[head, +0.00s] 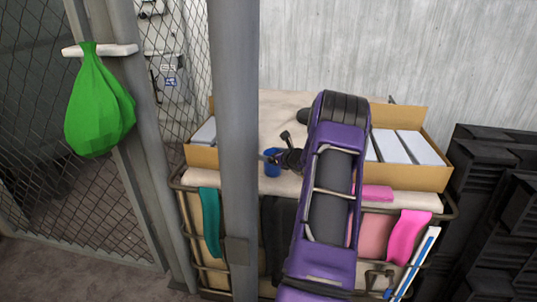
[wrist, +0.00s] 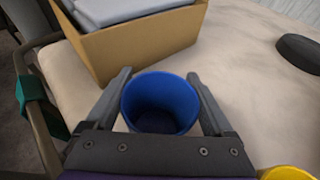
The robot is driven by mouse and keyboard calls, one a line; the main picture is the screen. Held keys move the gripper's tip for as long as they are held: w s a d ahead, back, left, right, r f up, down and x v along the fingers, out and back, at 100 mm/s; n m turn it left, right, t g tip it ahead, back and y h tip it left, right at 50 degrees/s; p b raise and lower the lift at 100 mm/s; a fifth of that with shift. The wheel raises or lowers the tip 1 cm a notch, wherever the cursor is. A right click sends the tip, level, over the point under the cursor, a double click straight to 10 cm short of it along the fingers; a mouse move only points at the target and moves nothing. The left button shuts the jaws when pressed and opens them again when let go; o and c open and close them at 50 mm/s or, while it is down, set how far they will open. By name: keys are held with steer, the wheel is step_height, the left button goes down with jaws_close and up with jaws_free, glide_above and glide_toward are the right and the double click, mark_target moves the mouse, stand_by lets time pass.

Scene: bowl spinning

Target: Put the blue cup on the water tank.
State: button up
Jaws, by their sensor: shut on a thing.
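The blue cup (head: 272,169) is on or just above the pale tabletop, in the middle of the head view. In the wrist view the blue cup (wrist: 160,110) is upright, with its open mouth toward the camera. My gripper (wrist: 160,88) has one finger on each side of the cup and is shut on it. My gripper also shows in the head view (head: 274,157), small and partly merged with the cup. I cannot tell whether the cup's base touches the table. I cannot make out a water tank in either view.
A cardboard box (wrist: 135,45) with grey contents stands close beyond the cup. Another box (head: 418,175) is on the right. A dark rounded object (wrist: 300,52) and part of a yellow object (wrist: 288,174) are to the right. A grey post (head: 236,150) partly blocks the head view.

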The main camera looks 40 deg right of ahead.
steer(key=o, duration=1.3)
steer(key=shift+f, duration=0.1)
steer(key=shift+s+r, duration=0.2)
steer(key=shift+r, duration=0.1)
steer(key=v, duration=1.1)
steer(key=shift+s+a+p, duration=0.15)
steer(key=shift+s+p, duration=0.15)
steer(key=shift+r, duration=0.1)
